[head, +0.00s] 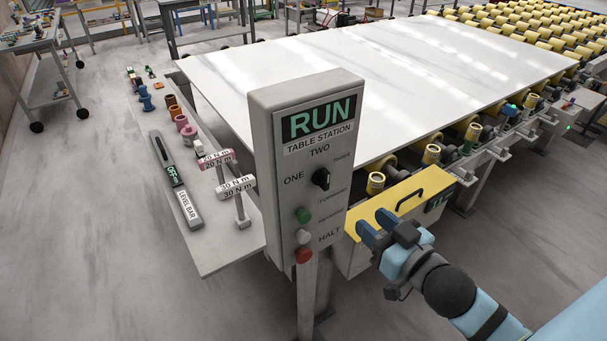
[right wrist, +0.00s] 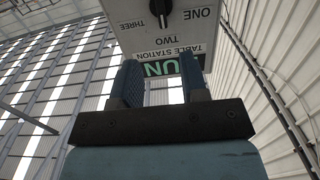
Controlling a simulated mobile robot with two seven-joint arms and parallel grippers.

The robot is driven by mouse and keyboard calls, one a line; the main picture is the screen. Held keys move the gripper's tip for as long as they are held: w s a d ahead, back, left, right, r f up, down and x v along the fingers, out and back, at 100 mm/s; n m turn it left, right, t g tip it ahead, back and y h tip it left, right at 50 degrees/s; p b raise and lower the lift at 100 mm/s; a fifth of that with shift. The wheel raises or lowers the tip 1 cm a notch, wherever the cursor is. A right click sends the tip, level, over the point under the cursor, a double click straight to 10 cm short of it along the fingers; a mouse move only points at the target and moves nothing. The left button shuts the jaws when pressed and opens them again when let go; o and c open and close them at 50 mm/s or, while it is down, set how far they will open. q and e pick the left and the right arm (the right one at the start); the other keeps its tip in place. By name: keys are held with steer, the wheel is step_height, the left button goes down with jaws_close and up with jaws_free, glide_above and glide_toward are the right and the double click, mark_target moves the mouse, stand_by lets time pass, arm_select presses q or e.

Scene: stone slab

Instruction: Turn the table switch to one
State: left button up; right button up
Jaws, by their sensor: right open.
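The table switch is a black rotary knob (head: 321,179) on the front of the grey table station panel (head: 277,130). ONE is printed left of it, TWO above and THREE to the upper right; I cannot tell surely which label it points to. The knob also shows at the top of the right wrist view (right wrist: 163,13), where the panel appears upside down. My right gripper (head: 373,227) is open and empty, to the right of the panel and lower than the knob, apart from it. Its two blue fingers (right wrist: 160,85) point toward the panel. My left gripper is not in view.
Below the knob are a green button (head: 304,215), a white button (head: 303,237) and a red button (head: 303,255). A yellow-topped box with a black handle (head: 405,201) stands behind my right gripper. A large white slab (head: 400,75) lies on rollers behind.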

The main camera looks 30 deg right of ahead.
mark_target(328, 175)
steer(key=shift+t, duration=0.3)
steer(key=w, duration=0.4)
steer(key=w+r, duration=0.1)
steer(key=w, duration=0.3)
steer(key=w+a+r, duration=0.1)
steer(key=w, duration=0.3)
steer(key=shift+w+a, duration=0.1)
steer(key=shift+w, duration=0.9)
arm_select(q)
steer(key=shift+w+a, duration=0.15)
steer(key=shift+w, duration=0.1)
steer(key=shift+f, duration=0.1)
arm_select(e)
steer(key=shift+c, duration=0.2)
jaws_close()
